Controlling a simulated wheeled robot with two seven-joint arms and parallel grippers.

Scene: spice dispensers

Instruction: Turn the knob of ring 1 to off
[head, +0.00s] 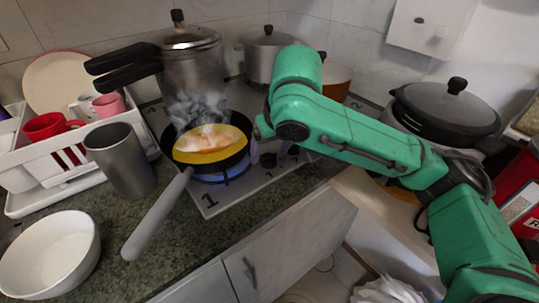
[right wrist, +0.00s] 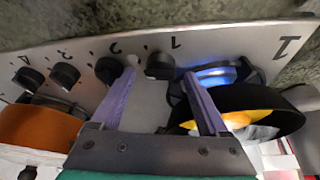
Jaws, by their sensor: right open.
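The knob of ring 1 (right wrist: 160,65) is a dark round knob beside a printed 1 on the light hob panel (right wrist: 232,58). In the right wrist view it lies between the two fingertips of my right gripper (right wrist: 158,76), which is open; I cannot tell whether they touch it. Ring 1 burns with a blue flame (right wrist: 215,74), also visible under the pan in the head view (head: 228,177). In the head view, my right gripper (head: 262,127) is mostly hidden by its arm, just right of the pan. My left gripper is not in view.
A steaming frying pan (head: 241,160) stands on ring 1, its handle pointing to the front left. Several other knobs (right wrist: 108,70) line the panel. A grey cup (head: 121,160), white bowl (head: 50,255) and dish rack (head: 40,188) stand left. Pots stand behind.

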